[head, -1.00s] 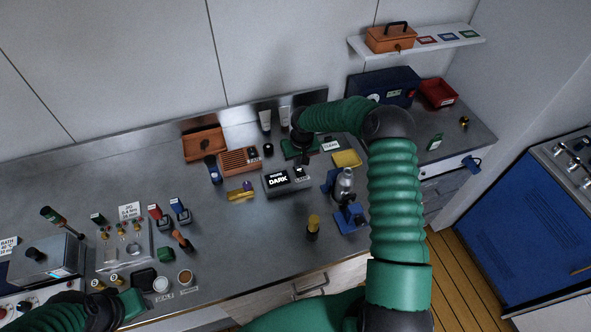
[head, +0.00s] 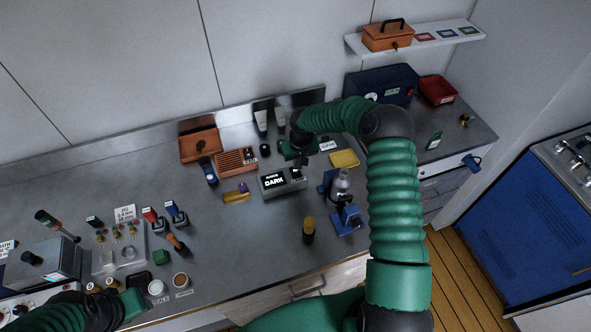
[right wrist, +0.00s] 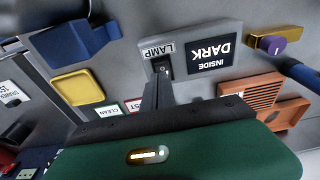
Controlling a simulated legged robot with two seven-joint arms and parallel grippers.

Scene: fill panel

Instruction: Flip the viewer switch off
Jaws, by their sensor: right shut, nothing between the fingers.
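The viewer (head: 284,190) is a grey box on the bench with a black screen reading INSIDE DARK. It also shows upside down in the right wrist view (right wrist: 190,73), with a LAMP label and a small black rocker switch (right wrist: 164,67) beside the screen. My right gripper (head: 299,160) is shut and empty over the viewer's far right end. In the right wrist view its fingertips (right wrist: 158,82) are at or just short of the switch; I cannot tell whether they touch. My left gripper (head: 122,305) is low at the left, its fingers not clear.
An orange slatted box (head: 236,161) and a brass holder with a purple knob (head: 238,194) stand left of the viewer. A yellow tray (head: 344,159) and a blue-based microscope (head: 343,200) stand to its right.

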